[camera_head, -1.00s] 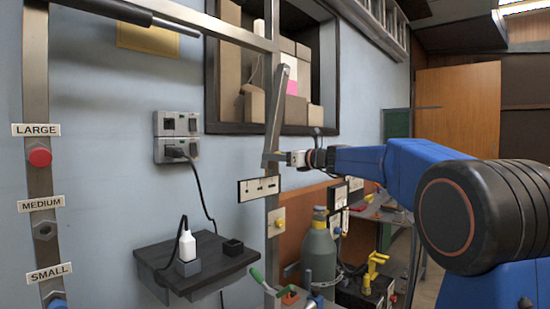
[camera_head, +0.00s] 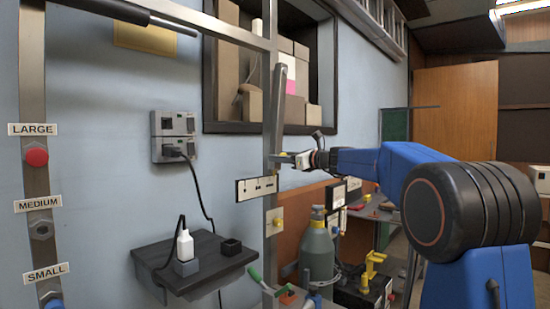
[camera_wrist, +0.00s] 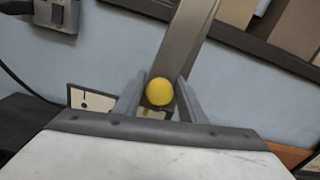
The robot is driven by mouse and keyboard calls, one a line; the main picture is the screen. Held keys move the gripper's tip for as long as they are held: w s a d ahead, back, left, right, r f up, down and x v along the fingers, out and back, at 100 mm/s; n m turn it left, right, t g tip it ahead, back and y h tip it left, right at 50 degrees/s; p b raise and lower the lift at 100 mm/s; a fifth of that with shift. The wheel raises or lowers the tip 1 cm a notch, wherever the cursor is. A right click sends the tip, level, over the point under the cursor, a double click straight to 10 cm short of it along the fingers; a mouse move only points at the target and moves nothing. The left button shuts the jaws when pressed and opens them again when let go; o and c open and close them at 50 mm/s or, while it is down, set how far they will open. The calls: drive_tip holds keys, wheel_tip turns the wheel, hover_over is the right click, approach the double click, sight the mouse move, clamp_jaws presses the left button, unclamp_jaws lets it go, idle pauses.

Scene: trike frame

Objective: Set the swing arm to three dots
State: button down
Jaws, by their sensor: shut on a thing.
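The swing arm (camera_head: 277,112) is a flat metal bar in front of the upright post in the head view. It stands nearly upright, leaning slightly right at its top. In the wrist view the bar (camera_wrist: 186,40) rises from a yellow round knob (camera_wrist: 159,92). My gripper (camera_head: 288,158) is at the bar's lower end, its fingers on both sides of the knob and shut on it. The dot plate (camera_head: 244,190) is white with dark marks and sits just below the gripper. Its dots are too small to read. The wrist view shows part of the plate (camera_wrist: 90,93).
A grey gas cylinder (camera_head: 316,255) stands below my arm. A left post carries LARGE, MEDIUM and SMALL labels (camera_head: 38,205). A socket box (camera_head: 173,135) is on the wall.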

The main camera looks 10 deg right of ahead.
drive_tip(key=shift+w+d, duration=0.2)
drive_tip(key=shift+d, duration=0.05)
drive_tip(key=c, duration=1.4)
unclamp_jaws()
drive_tip(key=shift+s, duration=0.1)
drive_tip(key=v, duration=1.7)
drive_tip(key=shift+s+d, duration=0.1)
